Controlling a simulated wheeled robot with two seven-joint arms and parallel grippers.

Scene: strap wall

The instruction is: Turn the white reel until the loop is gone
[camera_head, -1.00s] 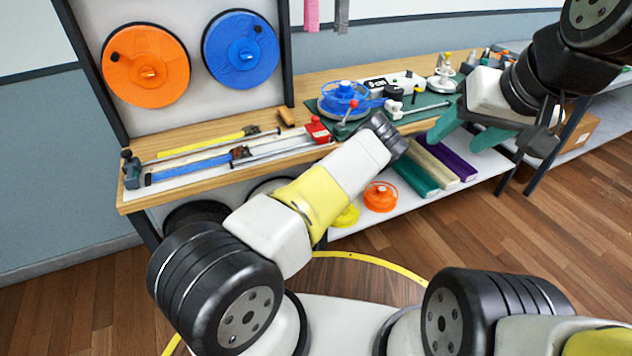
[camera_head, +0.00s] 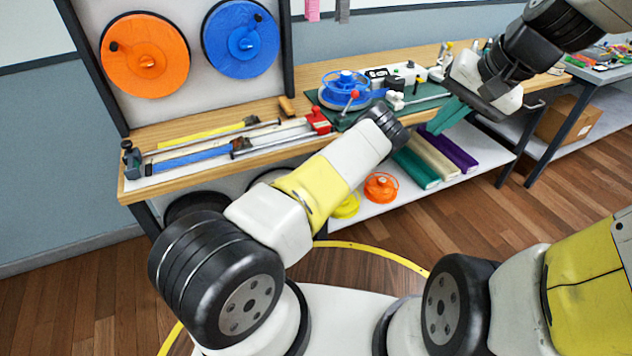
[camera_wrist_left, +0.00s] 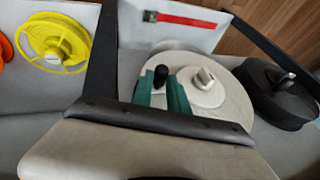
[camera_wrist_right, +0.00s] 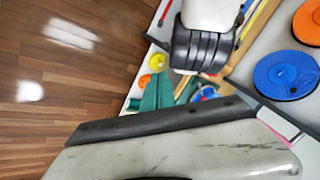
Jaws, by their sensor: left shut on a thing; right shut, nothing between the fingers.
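The white reel (camera_wrist_left: 226,100) lies in the middle of the left wrist view, a pale disc with a light hub and a black crank knob (camera_wrist_left: 160,76). The teal fingers of my left gripper (camera_wrist_left: 161,92) are shut around this knob. In the head view my left arm covers the gripper and most of the reel. I cannot make out a strap loop at the reel. My right gripper (camera_head: 446,115) is shut and empty, above the front edge of the bench at the right; its teal fingers also show in the right wrist view (camera_wrist_right: 157,93).
A black reel (camera_wrist_left: 272,95) sits right of the white one, and a yellow reel (camera_wrist_left: 55,42) left. A red strap (camera_wrist_left: 187,21) lies on a white surface behind. The bench (camera_head: 175,132) carries a blue reel (camera_head: 345,88). Fabric rolls (camera_head: 415,168) lie on the shelf below.

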